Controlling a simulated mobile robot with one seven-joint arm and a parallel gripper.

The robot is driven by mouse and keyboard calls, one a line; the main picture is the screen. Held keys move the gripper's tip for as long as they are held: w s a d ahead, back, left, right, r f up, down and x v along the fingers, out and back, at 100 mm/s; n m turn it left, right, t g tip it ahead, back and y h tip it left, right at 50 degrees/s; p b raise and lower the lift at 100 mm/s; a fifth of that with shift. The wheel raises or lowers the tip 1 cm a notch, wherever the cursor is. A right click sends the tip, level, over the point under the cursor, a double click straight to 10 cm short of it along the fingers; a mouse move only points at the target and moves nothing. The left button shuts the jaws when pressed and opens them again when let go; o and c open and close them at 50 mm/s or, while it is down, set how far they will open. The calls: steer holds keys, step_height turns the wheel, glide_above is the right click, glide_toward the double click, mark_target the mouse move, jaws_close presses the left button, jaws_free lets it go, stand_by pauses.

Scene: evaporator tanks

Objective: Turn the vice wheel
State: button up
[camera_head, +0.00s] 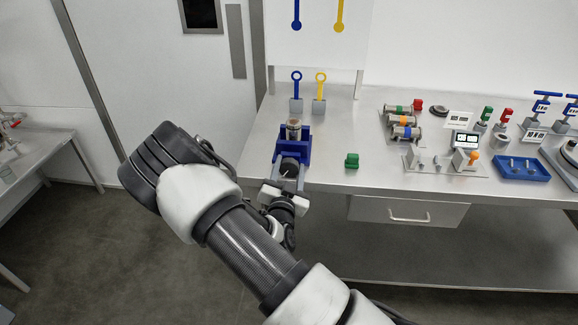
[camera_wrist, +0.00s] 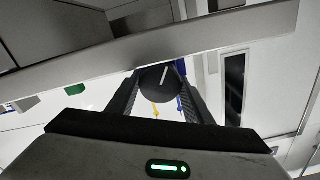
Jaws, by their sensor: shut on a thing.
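The blue vice (camera_head: 305,152) stands at the front left edge of the workbench, with an upright metal cylinder (camera_head: 293,131) between its jaws. The dark round vice wheel (camera_head: 289,168) is on the vice's near side. In the wrist view the wheel (camera_wrist: 158,86) is a black disc with a white line across it. My gripper (camera_head: 288,180) reaches the wheel from the front, and its two fingers (camera_wrist: 162,98) are shut on the wheel from both sides. The lower part of the wheel is partly hidden by the gripper.
A small green block (camera_head: 352,160) lies right of the vice. A blue wrench (camera_head: 297,84) and a yellow wrench (camera_head: 320,86) stand behind it. Metal cylinders (camera_head: 404,121) and a blue tray (camera_head: 521,167) are farther right. A drawer (camera_head: 408,212) hangs under the bench.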

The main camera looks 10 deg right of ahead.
stand_by(0.3)
steer(key=o, duration=1)
steer(key=shift+o, duration=0.2)
steer(key=v, duration=1.7)
steer(key=shift+s, duration=0.25)
steer(key=shift+a, duration=0.1)
